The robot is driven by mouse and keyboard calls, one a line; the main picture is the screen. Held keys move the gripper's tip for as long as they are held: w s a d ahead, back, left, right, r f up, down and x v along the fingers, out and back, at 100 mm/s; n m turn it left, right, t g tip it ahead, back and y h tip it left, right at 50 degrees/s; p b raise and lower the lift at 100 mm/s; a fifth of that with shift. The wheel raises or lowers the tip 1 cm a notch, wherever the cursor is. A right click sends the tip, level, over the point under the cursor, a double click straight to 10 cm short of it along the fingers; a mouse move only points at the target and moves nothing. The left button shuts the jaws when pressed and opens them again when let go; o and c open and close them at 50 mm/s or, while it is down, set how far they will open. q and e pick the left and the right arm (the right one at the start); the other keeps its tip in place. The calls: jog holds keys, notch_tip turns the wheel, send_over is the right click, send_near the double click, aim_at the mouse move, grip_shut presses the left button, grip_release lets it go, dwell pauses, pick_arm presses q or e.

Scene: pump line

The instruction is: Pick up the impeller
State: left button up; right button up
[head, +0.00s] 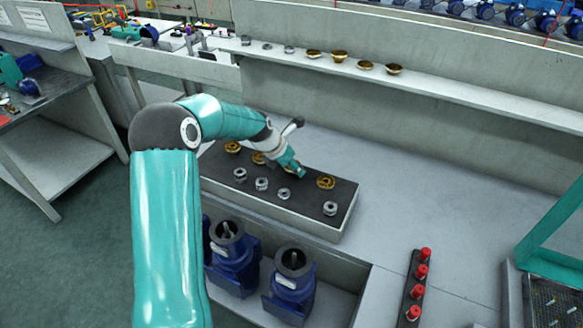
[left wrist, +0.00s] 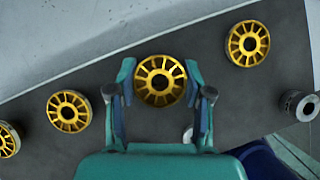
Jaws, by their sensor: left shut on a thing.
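A gold spoked impeller (left wrist: 160,80) lies between the fingers of my left gripper (left wrist: 158,86) in the left wrist view. The gripper is shut on it, one finger on each side. In the head view my left gripper (head: 294,169) is low over the dark-topped tray (head: 344,193) and mostly hides this impeller. Other gold impellers sit on the tray, one to the right (head: 326,182) and two to the left (head: 232,147). I cannot tell whether the held impeller still touches the tray. My right gripper is not in view.
Several silver parts (head: 261,184) stand along the tray's front. Blue pump housings (head: 236,250) are below it. A strip with red-topped pieces (head: 417,285) lies at front right. A shelf (head: 440,89) with gold and silver parts runs behind.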

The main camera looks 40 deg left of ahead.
pick_arm(q)
grip_shut()
jog(key=shift+r, duration=0.1)
